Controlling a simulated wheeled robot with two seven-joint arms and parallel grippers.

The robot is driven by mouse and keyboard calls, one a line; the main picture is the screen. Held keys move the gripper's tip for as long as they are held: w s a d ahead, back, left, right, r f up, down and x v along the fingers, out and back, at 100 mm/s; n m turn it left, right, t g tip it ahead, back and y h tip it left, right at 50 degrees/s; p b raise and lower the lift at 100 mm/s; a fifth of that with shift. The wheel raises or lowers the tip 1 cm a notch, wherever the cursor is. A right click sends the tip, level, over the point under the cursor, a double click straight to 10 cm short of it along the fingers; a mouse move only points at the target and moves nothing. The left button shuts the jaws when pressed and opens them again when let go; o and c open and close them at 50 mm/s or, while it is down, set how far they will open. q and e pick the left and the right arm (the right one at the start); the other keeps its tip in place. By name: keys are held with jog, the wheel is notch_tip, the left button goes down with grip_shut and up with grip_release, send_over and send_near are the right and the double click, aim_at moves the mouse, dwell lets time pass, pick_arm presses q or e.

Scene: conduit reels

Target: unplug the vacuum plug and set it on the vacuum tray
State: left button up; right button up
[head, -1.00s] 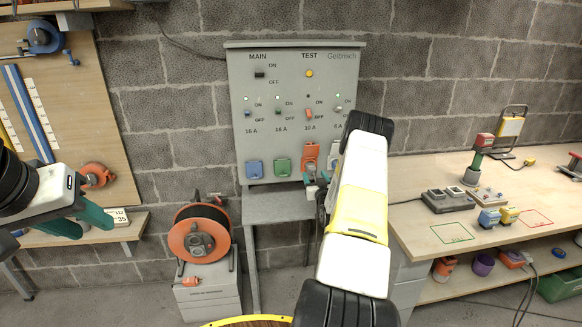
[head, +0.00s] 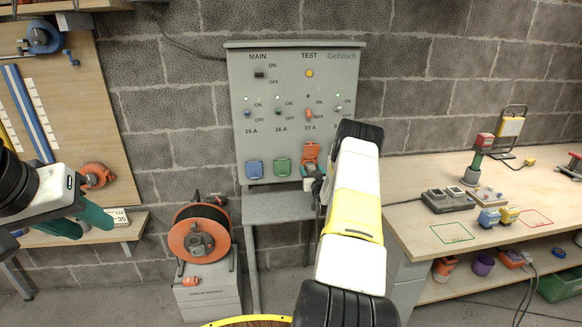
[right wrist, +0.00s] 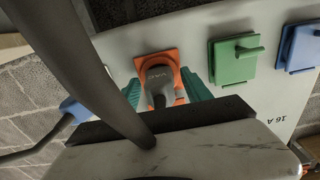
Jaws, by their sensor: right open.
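The grey vacuum plug (right wrist: 160,88), lettered VAC, sits in the orange socket (right wrist: 165,62) in the right wrist view. In the head view the orange socket (head: 311,152) is in the panel's lower row, and my arm hides part of that area. My right gripper (right wrist: 164,95) is open, with one teal finger on each side of the plug; I cannot tell whether they touch it. My left gripper (head: 96,228) is open and empty in front of the left bench. I cannot make out which surface is the vacuum tray.
Green (right wrist: 234,58) and blue (right wrist: 300,47) sockets are beside the orange one. A thick dark cable (right wrist: 85,60) crosses the wrist view. A cable reel (head: 200,238) stands at the left. The right bench has a green outline (head: 452,233), a red outline (head: 537,219) and small devices.

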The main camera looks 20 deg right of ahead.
dwell(0.6)
grip_shut()
jog(key=shift+v, duration=3)
